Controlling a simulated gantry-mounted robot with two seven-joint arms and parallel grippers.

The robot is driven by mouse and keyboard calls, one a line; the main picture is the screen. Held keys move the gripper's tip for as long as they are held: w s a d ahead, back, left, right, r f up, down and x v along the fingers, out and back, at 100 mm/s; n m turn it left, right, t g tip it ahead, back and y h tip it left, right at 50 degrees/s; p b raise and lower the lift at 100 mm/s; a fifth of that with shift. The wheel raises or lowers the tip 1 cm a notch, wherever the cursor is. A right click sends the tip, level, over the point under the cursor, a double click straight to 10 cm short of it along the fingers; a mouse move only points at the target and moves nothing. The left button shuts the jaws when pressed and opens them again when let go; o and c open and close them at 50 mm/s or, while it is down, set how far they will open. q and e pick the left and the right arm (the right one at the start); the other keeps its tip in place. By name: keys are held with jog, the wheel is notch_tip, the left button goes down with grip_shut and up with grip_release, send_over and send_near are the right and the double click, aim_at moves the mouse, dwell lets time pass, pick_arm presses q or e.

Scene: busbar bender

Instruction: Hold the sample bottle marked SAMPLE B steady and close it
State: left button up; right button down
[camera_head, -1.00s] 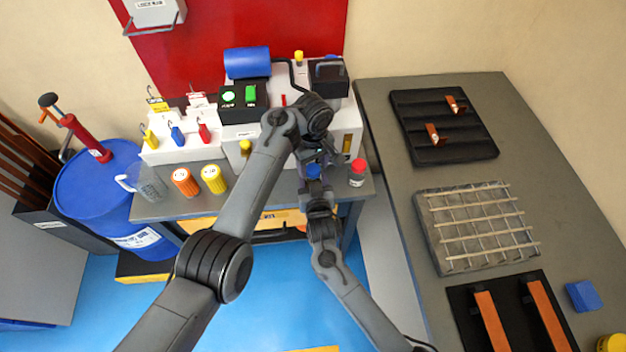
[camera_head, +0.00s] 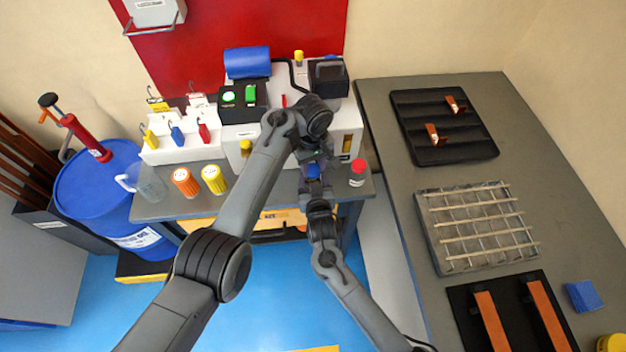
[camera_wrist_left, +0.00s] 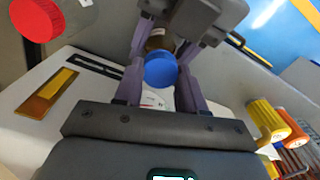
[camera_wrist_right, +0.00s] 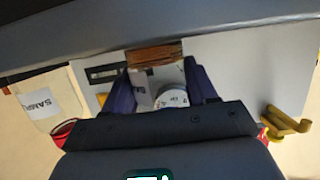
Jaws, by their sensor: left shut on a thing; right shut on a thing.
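The blue cap (camera_head: 313,171) shows at the front of the bench, between my two grippers. In the left wrist view the blue cap (camera_wrist_left: 160,70) sits between the purple fingers of my left gripper (camera_wrist_left: 160,84), which is shut on it. Amber bottle contents (camera_wrist_left: 158,40) show just past the cap. In the right wrist view my right gripper (camera_wrist_right: 162,92) is shut on the sample bottle (camera_wrist_right: 172,98), with a white label and amber contents (camera_wrist_right: 155,54). Its marking is unreadable. I cannot tell whether the cap is seated on the neck.
A red-capped bottle (camera_head: 357,174) stands on the bench just right of my grippers; its label reads partly SAMP in the right wrist view (camera_wrist_right: 40,104). Orange (camera_head: 185,182) and yellow (camera_head: 214,179) containers and a clear jug (camera_head: 152,184) stand left. The white machine (camera_head: 345,120) is close behind.

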pick_arm(q)
jog(key=m, duration=2.3)
jog(key=shift+m, duration=0.3)
jog(key=m, duration=1)
jog(key=shift+f+m, duration=0.1)
jog(key=shift+m, duration=0.2)
jog(key=m, duration=0.3)
jog(key=shift+m, duration=0.4)
jog(key=m, duration=0.4)
jog(key=o, duration=1.2)
jog(key=shift+c, duration=0.2)
